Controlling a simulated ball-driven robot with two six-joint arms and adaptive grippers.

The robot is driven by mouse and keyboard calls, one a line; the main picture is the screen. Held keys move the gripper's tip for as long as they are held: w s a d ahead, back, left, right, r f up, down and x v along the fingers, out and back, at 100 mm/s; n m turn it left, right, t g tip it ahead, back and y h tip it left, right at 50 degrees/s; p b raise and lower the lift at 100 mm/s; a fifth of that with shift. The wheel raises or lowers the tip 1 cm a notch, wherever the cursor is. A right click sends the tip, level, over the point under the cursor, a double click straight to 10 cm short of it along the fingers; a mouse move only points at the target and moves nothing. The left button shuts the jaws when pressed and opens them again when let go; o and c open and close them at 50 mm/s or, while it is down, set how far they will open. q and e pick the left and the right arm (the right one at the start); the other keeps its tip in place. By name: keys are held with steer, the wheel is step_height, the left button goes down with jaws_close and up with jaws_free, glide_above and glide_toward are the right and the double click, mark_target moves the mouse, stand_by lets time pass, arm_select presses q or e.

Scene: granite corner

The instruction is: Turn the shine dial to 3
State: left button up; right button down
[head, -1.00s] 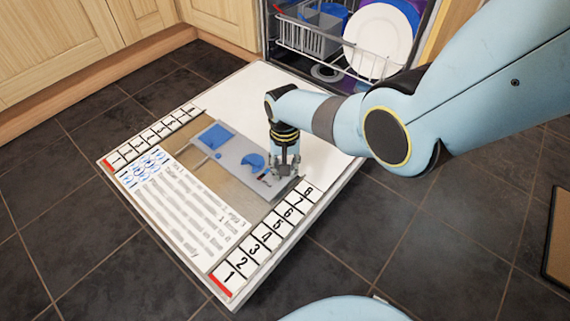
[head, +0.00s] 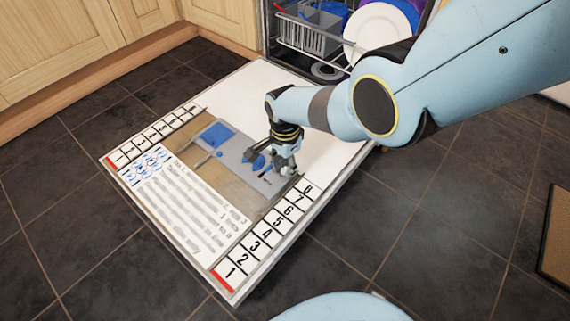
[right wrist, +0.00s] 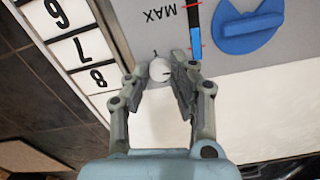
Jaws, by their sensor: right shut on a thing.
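The shine dial (right wrist: 159,70) is a small pale round knob on the grey dispenser panel (right wrist: 140,28). My right gripper (right wrist: 160,72) is shut on it, one finger at each side, in the right wrist view. A small dark mark shows on the panel beside the knob; I cannot read the setting. In the head view my right gripper (head: 276,163) is at the near right end of the panel (head: 222,160) and hides the dial. My left gripper is not in view.
The panel has a blue round cap (right wrist: 248,30) and a blue square (head: 216,134). The white open dishwasher door (head: 262,90) carries number strips (head: 254,243) along two edges. A rack with a white plate (head: 380,30) stands behind. Dark floor tiles surround the door.

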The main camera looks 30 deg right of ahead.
mark_target(285, 169)
steer(key=shift+m, duration=1.6)
steer(key=c, duration=1.1)
jaws_free()
steer(key=shift+c, duration=0.2)
steer(key=shift+r, duration=0.15)
step_height(285, 169, up, 12)
steer(key=shift+f, duration=0.2)
